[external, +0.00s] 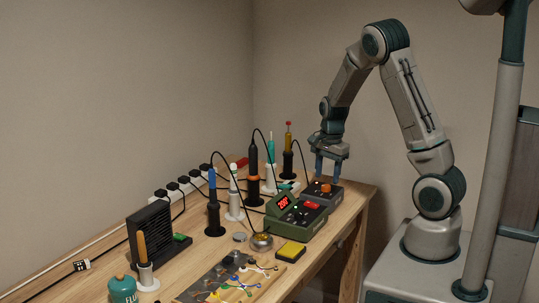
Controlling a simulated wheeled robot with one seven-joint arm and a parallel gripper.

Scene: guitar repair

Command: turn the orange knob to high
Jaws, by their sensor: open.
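The orange knob (326,187) sits on top of a small dark grey box (311,193) near the right end of the wooden bench. My gripper (329,176) points down close above the knob, with its two blue fingers apart. It looks empty. Whether the fingers are level with the knob or only above it cannot be told from this view. The knob's pointer and any high mark are too small to read.
A green station with a red display (283,202) stands left of the grey box. Several irons in stands, one with a blue handle (212,182), and black cables are behind. A yellow sponge (291,251) lies in front. The bench's right edge (367,190) is close to the box.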

